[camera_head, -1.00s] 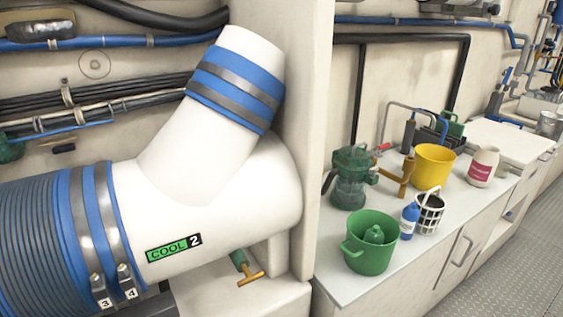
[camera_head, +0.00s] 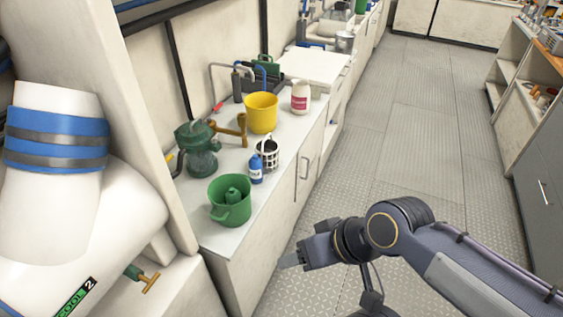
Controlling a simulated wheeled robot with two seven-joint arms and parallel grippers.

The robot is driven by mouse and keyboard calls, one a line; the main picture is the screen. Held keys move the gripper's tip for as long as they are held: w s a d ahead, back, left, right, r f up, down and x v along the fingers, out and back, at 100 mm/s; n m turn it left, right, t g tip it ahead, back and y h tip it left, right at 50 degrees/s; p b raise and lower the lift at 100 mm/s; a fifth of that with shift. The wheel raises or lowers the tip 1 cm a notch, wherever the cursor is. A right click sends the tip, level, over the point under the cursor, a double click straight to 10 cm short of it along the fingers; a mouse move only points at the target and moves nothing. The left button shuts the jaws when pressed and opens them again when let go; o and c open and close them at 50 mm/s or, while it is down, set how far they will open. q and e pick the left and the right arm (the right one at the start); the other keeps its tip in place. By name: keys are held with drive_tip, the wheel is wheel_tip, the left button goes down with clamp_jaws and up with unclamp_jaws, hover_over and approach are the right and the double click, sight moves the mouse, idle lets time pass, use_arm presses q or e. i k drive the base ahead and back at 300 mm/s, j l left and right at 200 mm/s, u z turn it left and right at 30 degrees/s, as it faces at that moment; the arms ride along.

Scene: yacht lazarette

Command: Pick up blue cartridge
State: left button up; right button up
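My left gripper is out of view.
A large white pipe (camera_head: 55,200) stands left. The floor aisle (camera_head: 400,130) is clear.

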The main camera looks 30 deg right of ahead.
sight(255, 163)
drive_tip(key=k+z, duration=0.1)
drive_tip(key=z, duration=0.7)
drive_tip(key=i+l+u, duration=0.15)
drive_tip(key=u, duration=0.25)
drive_tip(key=i+l+u, duration=0.2)
drive_tip(key=u, duration=0.25)
drive_tip(key=i+l+u, duration=0.15)
drive_tip(key=u, duration=0.25)
drive_tip(key=l, duration=0.1)
